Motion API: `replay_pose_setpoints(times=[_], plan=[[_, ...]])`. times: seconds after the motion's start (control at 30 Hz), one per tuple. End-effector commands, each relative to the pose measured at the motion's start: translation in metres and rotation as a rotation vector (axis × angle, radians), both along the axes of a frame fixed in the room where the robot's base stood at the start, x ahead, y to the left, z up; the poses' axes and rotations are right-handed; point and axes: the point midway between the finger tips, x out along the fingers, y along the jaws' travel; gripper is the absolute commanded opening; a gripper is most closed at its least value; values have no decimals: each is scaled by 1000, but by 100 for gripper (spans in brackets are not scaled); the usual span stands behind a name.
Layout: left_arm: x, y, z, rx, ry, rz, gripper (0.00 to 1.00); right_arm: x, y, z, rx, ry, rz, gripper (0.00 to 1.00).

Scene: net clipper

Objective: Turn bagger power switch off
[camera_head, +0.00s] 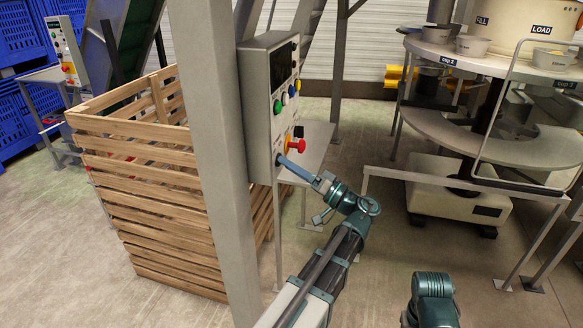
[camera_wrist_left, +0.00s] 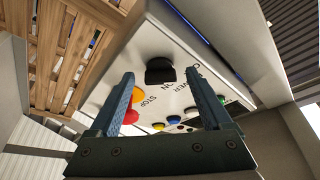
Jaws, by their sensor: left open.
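A grey control box (camera_head: 258,105) stands beside a post, its button face turned right. In the left wrist view the box face (camera_wrist_left: 115,88) carries a black switch knob (camera_wrist_left: 160,71) with partly readable lettering, including "ON". My left gripper (camera_head: 284,160) is at the lower part of this face, below the red stop button (camera_head: 296,145). In the left wrist view the open left gripper (camera_wrist_left: 160,78) has its blue fingers on either side of the knob, with gaps showing. Contact with the face cannot be told. The fingertips hide the knob in the head view.
A slatted wooden crate (camera_head: 150,180) stands behind the post (camera_head: 212,130). A round weighing machine (camera_head: 490,135) with bowls and a rail is at the right. Another control panel (camera_head: 66,50) is at the far left. Open floor lies between crate and machine.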

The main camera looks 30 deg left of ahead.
Motion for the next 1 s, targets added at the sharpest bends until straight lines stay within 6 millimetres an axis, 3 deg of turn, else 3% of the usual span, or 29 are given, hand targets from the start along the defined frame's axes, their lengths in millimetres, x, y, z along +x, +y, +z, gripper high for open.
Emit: replay_pose_setpoints(times=[0.23, 0.7, 1.0], plan=[[1, -12, -5, 1, 1, -3, 82, 0, 0, -5, 0, 0, 0, 50], [-3, -104, -32, 0, 0, -4, 82, 0, 0, -32, 0, 0, 0, 50], [-5, -131, -38, 0, 0, -1, 82, 0, 0, -38, 0, 0, 0, 50]])
